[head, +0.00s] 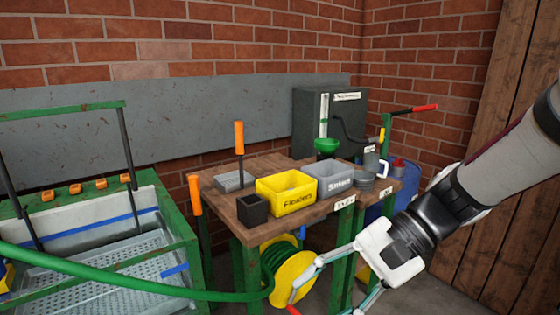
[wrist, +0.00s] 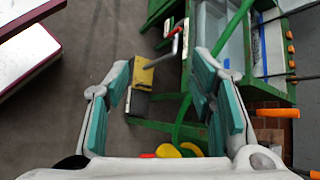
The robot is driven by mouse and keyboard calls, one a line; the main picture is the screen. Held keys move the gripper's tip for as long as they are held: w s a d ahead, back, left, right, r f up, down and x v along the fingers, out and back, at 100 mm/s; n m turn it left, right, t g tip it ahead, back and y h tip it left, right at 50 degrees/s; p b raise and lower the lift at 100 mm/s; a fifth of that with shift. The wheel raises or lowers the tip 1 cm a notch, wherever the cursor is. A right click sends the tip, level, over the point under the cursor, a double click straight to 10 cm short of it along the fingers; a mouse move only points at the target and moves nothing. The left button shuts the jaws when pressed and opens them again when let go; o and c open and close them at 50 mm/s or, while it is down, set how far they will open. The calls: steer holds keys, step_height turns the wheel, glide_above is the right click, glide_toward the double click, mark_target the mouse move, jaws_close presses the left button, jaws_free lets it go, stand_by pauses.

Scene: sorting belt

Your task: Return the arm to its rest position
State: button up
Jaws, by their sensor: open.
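My gripper (head: 328,294) is at the lower right in the head view, in front of the wooden table's right part. Its white body and thin fingers point down and left. In the wrist view my gripper (wrist: 163,72) shows two teal-padded fingers spread wide, with nothing held between them. My arm (head: 490,165) comes in from the right edge of the head view.
A wooden table (head: 226,206) holds a yellow "Floaters" bin (head: 286,193) and a grey "Sinkers" bin (head: 330,179). A green hose (head: 130,283) crosses in front of the green-framed tank (head: 180,220). A yellow hose reel (head: 292,278) sits below the table.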

steer(key=s+d+r+n+t+h, duration=0.1)
steer(key=s+d+n+h, duration=0.2)
steer(key=s+d+h, duration=0.45)
steer(key=s+d+r+n+t+h, duration=0.1)
steer(key=s+d+n+t+h, duration=0.25)
steer(key=s, duration=0.65)
step_height(320, 180, up, 17)
steer(key=d+t+y+p, duration=0.1)
steer(key=p, duration=1.5)
steer(key=shift+w+d, duration=0.3)
steer(key=shift+n, duration=0.25)
